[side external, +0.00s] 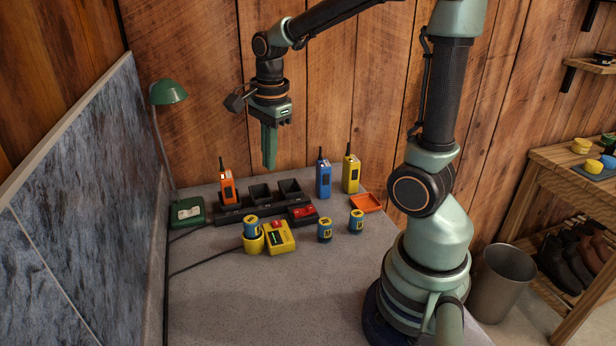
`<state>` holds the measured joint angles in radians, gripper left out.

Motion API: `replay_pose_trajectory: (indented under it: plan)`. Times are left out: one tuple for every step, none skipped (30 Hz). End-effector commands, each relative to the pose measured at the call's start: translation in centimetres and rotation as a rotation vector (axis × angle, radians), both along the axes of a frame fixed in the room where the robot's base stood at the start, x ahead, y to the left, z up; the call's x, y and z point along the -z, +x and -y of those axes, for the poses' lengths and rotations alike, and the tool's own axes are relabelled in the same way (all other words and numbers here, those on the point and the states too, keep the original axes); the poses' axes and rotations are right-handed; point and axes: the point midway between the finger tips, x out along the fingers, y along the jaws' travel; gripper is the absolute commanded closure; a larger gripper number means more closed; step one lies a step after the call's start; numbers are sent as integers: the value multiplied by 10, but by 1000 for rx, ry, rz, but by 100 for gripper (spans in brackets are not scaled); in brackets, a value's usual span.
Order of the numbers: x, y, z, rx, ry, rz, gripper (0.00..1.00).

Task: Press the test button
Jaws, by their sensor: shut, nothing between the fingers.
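A yellow tester box (280,238) lies on the grey bench top, with a yellow cup (253,243) at its left side. A blue battery with a yellow top (251,225) stands upright in the cup. A small red patch shows at the box's upper part; I cannot tell whether it is the test button. My gripper (269,166) points down with its green fingers together and empty. It is in the air behind and above the tester, apart from everything on the bench.
A black charger dock (234,215) holds an orange radio (227,186). Blue (323,177) and yellow (350,172) radios stand behind. A black box with red tops (302,213), two batteries (324,230) (356,221) and an orange tray (366,203) are nearby. A green lamp (188,212) stands left. The front bench is clear.

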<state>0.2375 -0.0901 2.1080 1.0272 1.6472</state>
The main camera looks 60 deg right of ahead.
Motion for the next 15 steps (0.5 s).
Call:
replay_pose_trajectory:
  plan:
    - [5,2,5,85,11,-20,100]
    - [7,3,8,136,17,-28,100]
    - [10,4,11,199,24,-40,100]
    - [12,4,13,241,28,-49,100]
    - [14,5,14,280,31,-56,100]
    - [16,6,17,327,35,-64,100]
    - [18,6,18,358,38,-69,100]
    - [19,6,19,384,39,-74,100]
    - [20,6,21,413,41,-78,100]
    - [21,7,22,432,42,-81,100]
    - [22,7,22,445,43,-83,100]
    - [22,7,23,460,44,-85,100]
    - [23,7,23,466,44,-86,100]
    - [23,7,23,471,44,-87,100]
    - [23,7,23,474,45,-87,100]
